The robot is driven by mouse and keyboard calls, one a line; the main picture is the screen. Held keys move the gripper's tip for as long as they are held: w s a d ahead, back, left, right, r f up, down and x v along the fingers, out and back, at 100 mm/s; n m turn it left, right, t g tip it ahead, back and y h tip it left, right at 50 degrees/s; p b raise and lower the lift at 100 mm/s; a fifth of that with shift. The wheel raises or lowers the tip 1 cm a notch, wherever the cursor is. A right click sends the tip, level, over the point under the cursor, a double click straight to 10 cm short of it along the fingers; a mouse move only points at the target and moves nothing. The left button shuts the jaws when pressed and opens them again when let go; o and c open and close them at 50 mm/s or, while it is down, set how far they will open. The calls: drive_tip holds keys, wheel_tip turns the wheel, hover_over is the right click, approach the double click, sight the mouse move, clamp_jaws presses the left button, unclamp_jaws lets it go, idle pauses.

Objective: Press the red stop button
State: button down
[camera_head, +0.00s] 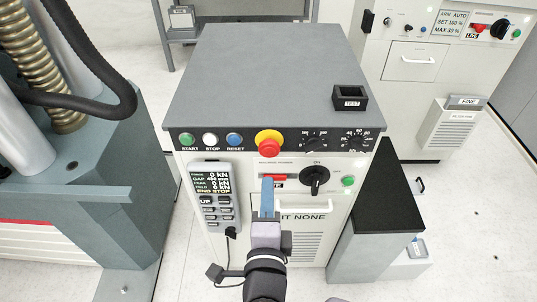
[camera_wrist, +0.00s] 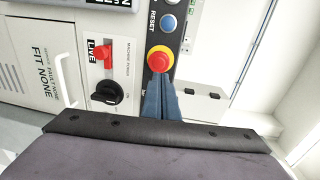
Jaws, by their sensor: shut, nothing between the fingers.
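The red stop button (camera_head: 268,146) is a red mushroom head on a round yellow base, on the dark strip along the cabinet's front top edge. In the wrist view the red stop button (camera_wrist: 158,61) is just beyond my fingertips. My gripper (camera_head: 267,181) has blue fingers, shut and empty, in front of the cabinet. In the head view its tips appear below the button, over a red switch (camera_head: 280,178). In the wrist view my gripper (camera_wrist: 156,80) points at the button; the tips overlap its near edge. I cannot tell whether they touch it.
Green START (camera_head: 187,139), white STOP (camera_head: 210,139) and blue RESET (camera_head: 234,139) buttons line the strip's left. Dials (camera_head: 314,141) sit right. A black rotary switch (camera_head: 315,180) and a handset (camera_head: 215,195) are on the front. A small black box (camera_head: 350,98) stands on top.

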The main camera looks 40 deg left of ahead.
sight(269, 150)
drive_tip(key=p+x, duration=0.2)
drive_tip(key=x, duration=0.6)
drive_tip(key=shift+w+a, duration=0.25)
drive_tip(key=shift+w, duration=0.05)
drive_tip(key=shift+w+a, duration=0.15)
drive_tip(key=shift+f, duration=0.1)
drive_tip(key=shift+w+a+f+b, duration=0.15)
drive_tip(key=shift+w+a+b, duration=0.25)
drive_tip(key=shift+b, duration=0.15)
drive_tip(key=shift+w+a+b, duration=0.1)
drive_tip(key=shift+w+b, duration=0.05)
drive_tip(key=shift+b, duration=0.2)
drive_tip(key=shift+w+r, duration=0.1)
drive_tip(key=shift+r, duration=0.45)
drive_tip(key=shift+s+d+f, duration=0.1)
drive_tip(key=shift+s+d, duration=0.1)
drive_tip(key=shift+s, duration=0.15)
drive_tip(key=f+b+v, duration=0.1)
drive_tip(key=b+v, duration=0.1)
drive_tip(key=v, duration=1.1)
drive_tip(key=shift+s+d+r, duration=0.2)
drive_tip(key=shift+s+d, duration=0.05)
drive_tip(key=shift+s, duration=0.05)
